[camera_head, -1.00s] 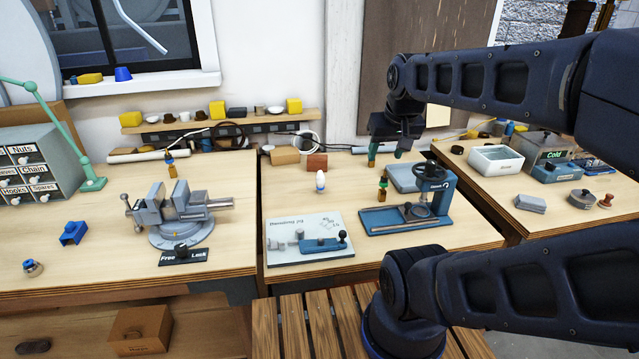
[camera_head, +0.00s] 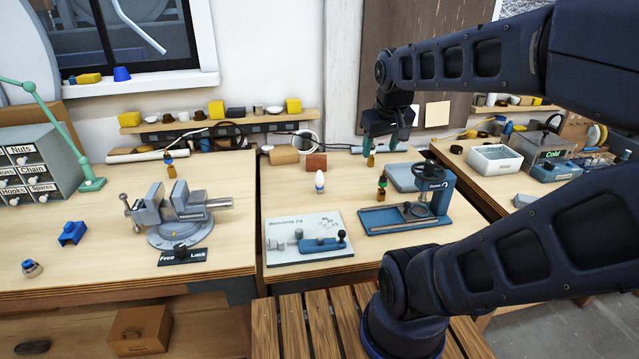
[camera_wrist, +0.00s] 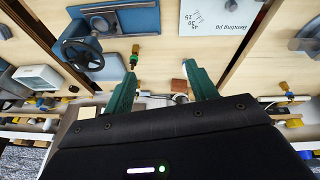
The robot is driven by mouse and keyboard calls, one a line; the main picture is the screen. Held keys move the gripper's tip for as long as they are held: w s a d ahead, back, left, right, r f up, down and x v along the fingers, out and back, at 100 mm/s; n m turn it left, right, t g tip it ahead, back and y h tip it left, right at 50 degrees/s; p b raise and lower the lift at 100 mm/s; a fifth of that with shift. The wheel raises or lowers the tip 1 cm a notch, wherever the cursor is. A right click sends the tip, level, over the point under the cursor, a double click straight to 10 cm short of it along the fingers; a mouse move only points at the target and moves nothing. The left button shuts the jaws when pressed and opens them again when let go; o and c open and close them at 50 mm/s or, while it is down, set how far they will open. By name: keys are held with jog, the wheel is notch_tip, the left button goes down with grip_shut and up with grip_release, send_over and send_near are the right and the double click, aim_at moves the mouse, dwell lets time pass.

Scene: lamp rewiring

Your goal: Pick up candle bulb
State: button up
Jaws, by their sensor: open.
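In the wrist view my gripper (camera_wrist: 160,62) also shows open and empty.
Another small brown item (camera_head: 371,160) shows just below my left finger. A brick-red block (camera_head: 317,162) lies behind the bulb. A grey vise (camera_head: 180,215) stands left.

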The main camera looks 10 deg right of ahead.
jog(key=w+a+f+n+g+h, duration=0.1)
jog(key=w+a+f+n, duration=0.1)
jog(key=w+n, duration=0.55)
jog(key=n+g+h, duration=0.2)
jog(key=n+h, duration=0.1)
jog(key=n, duration=1.1)
send_over(320, 181)
jog(key=a, duration=0.4)
notch_tip(320, 181, down, 18)
jog(key=x, duration=0.2)
jog(key=w+x, duration=0.1)
jog(key=x, duration=0.2)
jog(key=shift+d+x, duration=0.1)
jog(key=shift+x, duration=1.2)
jog(key=shift+d+x, duration=0.15)
jog(key=shift+x, duration=1.2)
jog(key=shift+s+r, duration=0.15)
jog(key=c, duration=1.1)
